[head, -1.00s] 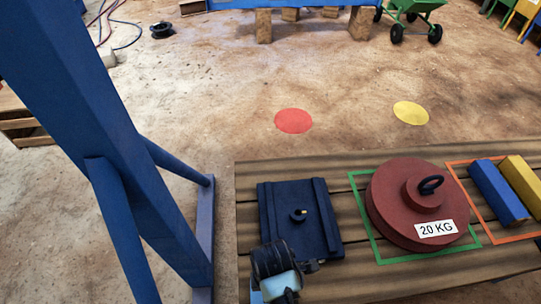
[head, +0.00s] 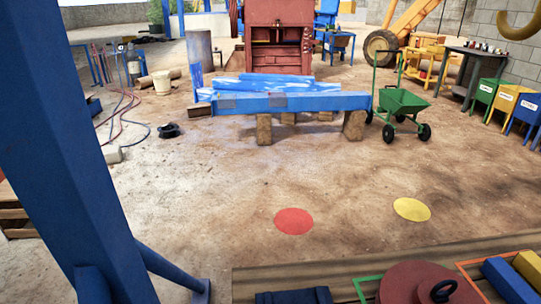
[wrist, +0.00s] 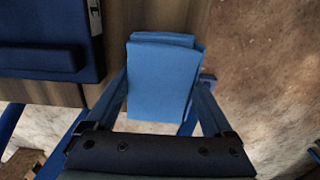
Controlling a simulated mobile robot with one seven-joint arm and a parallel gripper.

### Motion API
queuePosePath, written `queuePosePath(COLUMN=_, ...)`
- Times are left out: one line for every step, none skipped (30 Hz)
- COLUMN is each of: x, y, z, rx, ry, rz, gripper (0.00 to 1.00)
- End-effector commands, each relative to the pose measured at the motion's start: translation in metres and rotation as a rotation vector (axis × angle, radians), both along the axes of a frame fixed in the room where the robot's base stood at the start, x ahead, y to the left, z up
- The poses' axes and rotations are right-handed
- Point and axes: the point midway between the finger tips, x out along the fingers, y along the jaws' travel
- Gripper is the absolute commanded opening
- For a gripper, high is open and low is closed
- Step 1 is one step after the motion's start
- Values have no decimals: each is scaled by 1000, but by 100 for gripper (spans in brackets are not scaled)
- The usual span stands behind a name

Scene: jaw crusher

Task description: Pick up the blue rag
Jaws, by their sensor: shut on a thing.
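The blue rag (wrist: 163,84) is a folded, light blue cloth in the middle of the wrist view. My gripper (wrist: 162,104) has one finger along each side of it and is shut on it. The rag overlaps the edge of the wooden bench (wrist: 150,14) in this view; I cannot tell whether it touches the wood. In the head view neither the rag nor my gripper shows.
In the head view, a red round weight (head: 405,284) and blue and yellow bars sit on the bench. A blue post (head: 75,150) stands at left. Open ground with red (head: 293,221) and yellow discs lies beyond.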

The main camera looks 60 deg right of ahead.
Motion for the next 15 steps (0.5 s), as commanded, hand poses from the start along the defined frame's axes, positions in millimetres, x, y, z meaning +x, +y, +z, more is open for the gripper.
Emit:
queuePosePath(x=0, y=0, z=0, rx=0, ry=0, rz=0, gripper=32)
queuePosePath(x=0, y=0, z=1, rx=-1, ry=-1, rz=0, gripper=32)
queuePosePath(x=0, y=0, z=2, rx=-1, ry=-1, rz=0, gripper=32)
queuePosePath(x=0, y=0, z=5, rx=-2, ry=-1, rz=0, gripper=32)
queuePosePath(x=1, y=0, z=8, rx=-2, ry=-3, rz=0, gripper=32)
queuePosePath(x=1, y=0, z=13, rx=-2, ry=-3, rz=0, gripper=32)
queuePosePath(x=1, y=0, z=18, rx=-1, ry=-2, rz=0, gripper=32)
queuePosePath(x=1, y=-1, z=24, rx=-2, ry=-3, rz=0, gripper=32)
queuePosePath(x=1, y=0, z=32, rx=-2, ry=-3, rz=0, gripper=32)
queuePosePath(x=1, y=-1, z=39, rx=-2, ry=-3, rz=0, gripper=32)
queuePosePath(x=1, y=-1, z=46, rx=-2, ry=-3, rz=0, gripper=32)
queuePosePath(x=1, y=-1, z=54, rx=-2, ry=-3, rz=0, gripper=32)
queuePosePath(x=1, y=-1, z=60, rx=-2, ry=-3, rz=0, gripper=32)
queuePosePath(x=1, y=-1, z=66, rx=-2, ry=-3, rz=0, gripper=32)
queuePosePath(x=1, y=-1, z=73, rx=-2, ry=-3, rz=0, gripper=32)
